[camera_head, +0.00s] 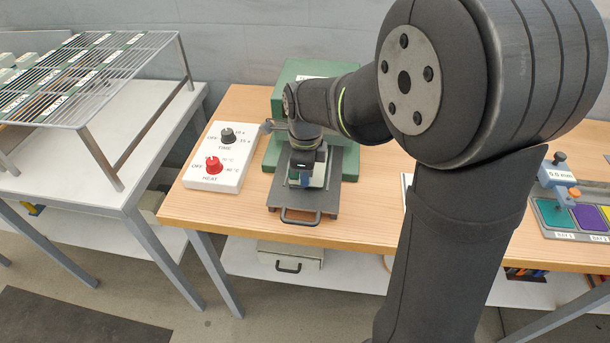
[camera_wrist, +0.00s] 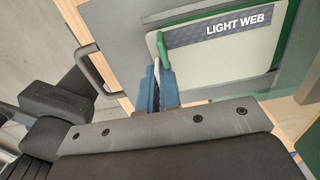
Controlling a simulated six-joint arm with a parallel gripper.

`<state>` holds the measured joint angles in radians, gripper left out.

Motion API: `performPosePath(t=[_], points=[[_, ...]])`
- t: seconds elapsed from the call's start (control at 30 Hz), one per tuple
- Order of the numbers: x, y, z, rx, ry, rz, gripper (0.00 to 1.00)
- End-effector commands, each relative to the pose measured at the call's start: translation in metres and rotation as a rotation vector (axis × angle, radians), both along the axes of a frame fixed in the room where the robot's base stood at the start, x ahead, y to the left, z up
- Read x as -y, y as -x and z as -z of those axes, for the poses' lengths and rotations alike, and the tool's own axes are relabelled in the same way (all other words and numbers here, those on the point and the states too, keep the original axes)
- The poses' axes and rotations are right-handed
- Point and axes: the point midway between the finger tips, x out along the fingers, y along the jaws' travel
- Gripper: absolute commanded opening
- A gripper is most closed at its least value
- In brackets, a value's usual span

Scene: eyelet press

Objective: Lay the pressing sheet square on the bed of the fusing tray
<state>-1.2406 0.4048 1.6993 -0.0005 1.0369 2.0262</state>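The fusing tray (camera_head: 321,201) is a dark grey plate with a bar handle, pulled out in front of the green press; it also shows in the wrist view (camera_wrist: 120,62). A pale sheet (camera_wrist: 205,68) with green edging and a dark strip marked LIGHT WEB lies over the tray bed; I take it as the pressing sheet. My gripper (camera_head: 298,180) is low over the tray. In the wrist view its blue fingers (camera_wrist: 157,92) are close together around a thin pale edge beside the sheet's green tab. My gripper hides part of the sheet, and I cannot tell whether the sheet touches the bed.
The green press (camera_head: 300,75) stands behind the tray. A white control box (camera_head: 221,150) with a black TIME knob and a red HEAT knob is at left. A wire rack (camera_head: 95,70) stands on the left table. Colored pads (camera_head: 555,213) lie at right.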

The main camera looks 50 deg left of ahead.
Motion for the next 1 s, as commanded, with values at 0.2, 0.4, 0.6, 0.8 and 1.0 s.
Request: performPosePath(t=[0.2, 0.4, 0.6, 0.8, 1.0], points=[[-0.003, -0.0033, 0.0001, 0.0, 0.0, 0.001, 0.0], [-0.0058, -0.0062, -0.0001, 0.0, 0.0, 0.001, 0.0], [-0.0077, -0.0081, -0.0002, 0.0, 0.0, 0.0, 0.0], [-0.0076, -0.0081, -0.0001, 0.0, 0.0, 0.0, 0.0], [-0.0076, -0.008, 0.0009, 0.0, 0.0, 0.0, 0.0]])
